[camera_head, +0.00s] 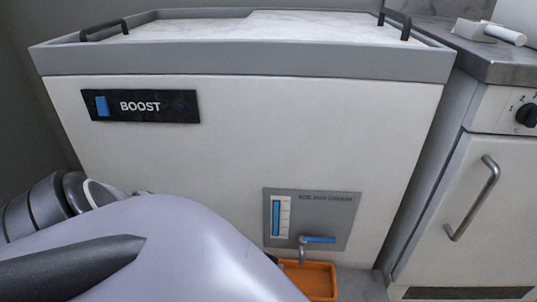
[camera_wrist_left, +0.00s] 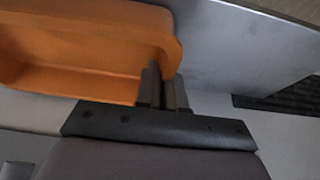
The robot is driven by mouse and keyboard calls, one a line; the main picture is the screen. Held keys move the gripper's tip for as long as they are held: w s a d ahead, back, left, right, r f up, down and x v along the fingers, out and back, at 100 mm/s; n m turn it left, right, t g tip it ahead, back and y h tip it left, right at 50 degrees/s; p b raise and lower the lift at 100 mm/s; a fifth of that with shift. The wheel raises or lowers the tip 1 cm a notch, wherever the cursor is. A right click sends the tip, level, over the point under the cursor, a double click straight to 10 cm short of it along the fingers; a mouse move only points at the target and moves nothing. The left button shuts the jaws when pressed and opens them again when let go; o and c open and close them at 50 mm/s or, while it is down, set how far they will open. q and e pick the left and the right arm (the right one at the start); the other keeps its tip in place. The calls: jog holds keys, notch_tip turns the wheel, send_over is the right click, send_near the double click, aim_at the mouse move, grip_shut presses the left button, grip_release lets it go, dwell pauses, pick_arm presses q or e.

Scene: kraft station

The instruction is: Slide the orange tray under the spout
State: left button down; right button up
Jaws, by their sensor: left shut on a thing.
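The orange tray (camera_head: 318,277) shows at the bottom of the head view, below the small spout (camera_head: 302,252) with its blue handle (camera_head: 319,239). The spout comes out of a grey panel (camera_head: 335,205) on the front of the white cabinet. My left arm covers the tray's left part there and hides the gripper. In the left wrist view, my left gripper (camera_wrist_left: 163,90) is shut on the rim of the orange tray (camera_wrist_left: 70,85), at its corner. The tray's inside is partly visible and looks empty. My right gripper is in neither view.
The white cabinet (camera_head: 250,130) with the BOOST label (camera_head: 140,106) fills the middle of the head view. A second white unit with a metal handle (camera_head: 473,200) and a black knob (camera_head: 527,115) stands to the right, beyond a narrow gap.

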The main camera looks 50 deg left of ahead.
pick_arm(q)
jog(key=shift+a, duration=0.1)
jog(key=c, duration=1.2)
grip_release()
jog(key=shift+o, duration=0.2)
